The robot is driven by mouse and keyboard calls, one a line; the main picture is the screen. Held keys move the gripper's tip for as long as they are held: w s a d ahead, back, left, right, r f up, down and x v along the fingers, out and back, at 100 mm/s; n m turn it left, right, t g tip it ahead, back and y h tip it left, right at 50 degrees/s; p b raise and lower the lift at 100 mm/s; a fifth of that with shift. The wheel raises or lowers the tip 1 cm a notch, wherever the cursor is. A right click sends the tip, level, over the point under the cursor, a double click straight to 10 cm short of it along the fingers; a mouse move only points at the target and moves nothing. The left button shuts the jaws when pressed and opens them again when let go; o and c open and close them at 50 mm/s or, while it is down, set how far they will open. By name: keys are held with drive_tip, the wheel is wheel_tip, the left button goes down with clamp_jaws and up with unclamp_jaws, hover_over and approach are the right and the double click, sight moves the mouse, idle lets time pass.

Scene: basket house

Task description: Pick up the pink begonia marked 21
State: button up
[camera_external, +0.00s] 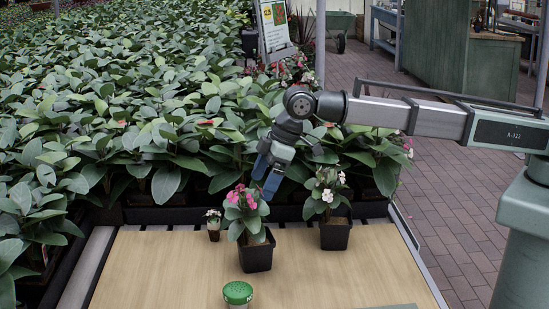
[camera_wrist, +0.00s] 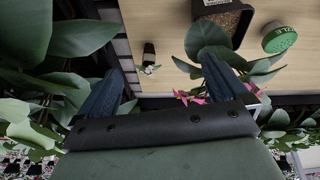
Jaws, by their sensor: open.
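The pink begonia (camera_external: 242,200) stands upright in a square black pot (camera_external: 256,254) on the wooden board; no number 21 is legible on it. My gripper (camera_external: 267,178) is open and empty, pointing down just above and behind the begonia's right side, over the board's far edge. In the wrist view, the two dark fingers (camera_wrist: 160,70) are spread apart. The begonia's pot (camera_wrist: 226,18) shows top right there, cut by the frame, with pink flowers (camera_wrist: 186,97) near the right finger. That finger overlaps some leaves; I cannot tell whether they touch.
A white begonia (camera_external: 328,192) in a black pot stands close right. A tiny potted plant (camera_external: 213,224) is left, and a green-lidded shaker (camera_external: 238,293) in front. Dense leafy plants (camera_external: 130,130) fill the bench behind. The board (camera_external: 165,265) is clear on the left.

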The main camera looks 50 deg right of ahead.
drive_tip(key=s+a, duration=0.5)
drive_tip(key=s, duration=0.2)
hover_over(251, 244)
drive_tip(key=s+d, duration=0.1)
drive_tip(key=d, duration=0.1)
drive_tip(key=shift+g, duration=0.3)
wheel_tip(251, 244, down, 7)
drive_tip(key=shift+s+a+r, duration=0.15)
drive_tip(key=shift+x, duration=3)
drive_tip(key=shift+c, duration=0.5)
drive_tip(key=c, duration=0.8)
